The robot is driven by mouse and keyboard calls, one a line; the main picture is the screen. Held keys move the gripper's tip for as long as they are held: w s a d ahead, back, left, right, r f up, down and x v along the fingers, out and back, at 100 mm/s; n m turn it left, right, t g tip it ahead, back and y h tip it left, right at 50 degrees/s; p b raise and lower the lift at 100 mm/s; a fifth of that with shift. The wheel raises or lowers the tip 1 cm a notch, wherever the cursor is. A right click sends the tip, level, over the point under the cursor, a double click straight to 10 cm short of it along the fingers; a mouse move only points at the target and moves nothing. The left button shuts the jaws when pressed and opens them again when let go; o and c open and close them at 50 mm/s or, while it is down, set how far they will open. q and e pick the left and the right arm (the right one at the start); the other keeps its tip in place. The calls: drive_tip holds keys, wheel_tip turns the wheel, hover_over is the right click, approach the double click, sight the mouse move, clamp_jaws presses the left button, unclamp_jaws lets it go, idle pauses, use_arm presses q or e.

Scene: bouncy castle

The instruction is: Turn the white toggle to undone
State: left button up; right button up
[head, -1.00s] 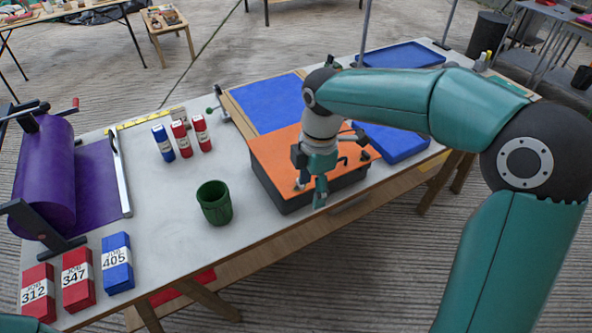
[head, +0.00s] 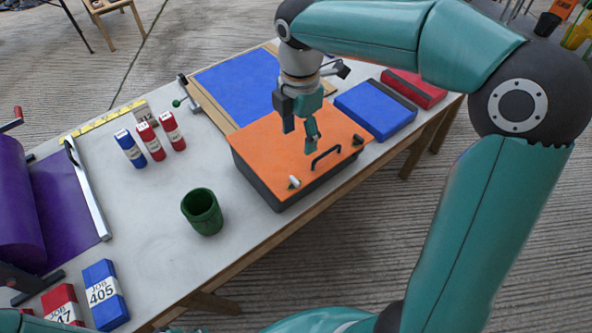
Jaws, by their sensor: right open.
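The white toggle (head: 294,182) sits at the front left edge of the orange lid (head: 285,150) of a dark case (head: 290,195). It looks tilted, but whether it is fastened is too small to tell. A black handle (head: 326,157) and a dark latch (head: 357,141) are further right along the same edge. My right gripper (head: 300,138) is open and empty, pointing down above the lid, behind the toggle and apart from it. My left gripper is not in view.
A green cup (head: 203,212) stands left of the case. Blue and red boxes (head: 375,110) (head: 414,88) lie to its right. The tabletop between cup and bottles is clear.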

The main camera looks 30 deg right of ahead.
sight(294, 179)
drive_tip(key=f, duration=1.5)
drive_tip(key=shift+w+a+f, duration=0.1)
drive_tip(key=shift+w+a, duration=0.25)
drive_tip(key=shift+a, duration=0.05)
